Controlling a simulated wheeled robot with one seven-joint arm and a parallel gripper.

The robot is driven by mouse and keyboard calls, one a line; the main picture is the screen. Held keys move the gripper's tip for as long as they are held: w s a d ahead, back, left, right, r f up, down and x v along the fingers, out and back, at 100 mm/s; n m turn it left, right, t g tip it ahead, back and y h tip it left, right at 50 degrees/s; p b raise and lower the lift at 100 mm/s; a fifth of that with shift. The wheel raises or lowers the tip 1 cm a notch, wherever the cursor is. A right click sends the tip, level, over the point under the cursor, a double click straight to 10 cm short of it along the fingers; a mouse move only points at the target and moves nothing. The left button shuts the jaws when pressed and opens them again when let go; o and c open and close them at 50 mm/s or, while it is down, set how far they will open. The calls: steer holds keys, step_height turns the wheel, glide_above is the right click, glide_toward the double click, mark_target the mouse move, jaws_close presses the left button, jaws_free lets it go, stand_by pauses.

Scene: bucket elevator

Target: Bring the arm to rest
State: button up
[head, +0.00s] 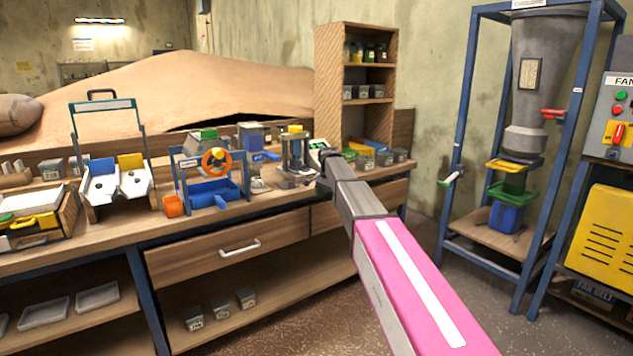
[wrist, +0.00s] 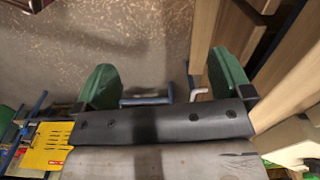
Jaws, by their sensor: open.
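My arm (head: 405,290) is pink with a white stripe and reaches from the bottom right of the head view over the workbench edge. Its grey wrist part ends near the back of the bench, in front of the small shelf. My gripper (wrist: 164,95) shows in the wrist view with two green finger pads held wide apart. Nothing is between them; the floor and a bench drawer front show beyond. In the head view the fingertips are mostly hidden behind the wrist.
The workbench (head: 120,247) holds a blue device with an orange wheel (head: 216,160), a small press (head: 294,155) and several dark tins. A wooden shelf (head: 325,85) stands behind. At right are a blue-framed hopper (head: 545,60) and a yellow cabinet (head: 608,235). Floor between is clear.

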steer(key=s+d+f+n, duration=0.3)
steer(key=s+f, duration=0.5)
steer(key=s, duration=0.4)
steer(key=s+d+f+n, duration=0.3)
steer(key=s+d+f, duration=0.3)
steer(key=s, duration=0.7)
steer(key=s+d+f+n, duration=0.4)
steer(key=s+d+f, duration=0.1)
steer(key=s+f, duration=0.5)
steer(key=shift+s+d, duration=0.15)
steer(key=shift+s, duration=1)
steer(key=shift+f, duration=0.1)
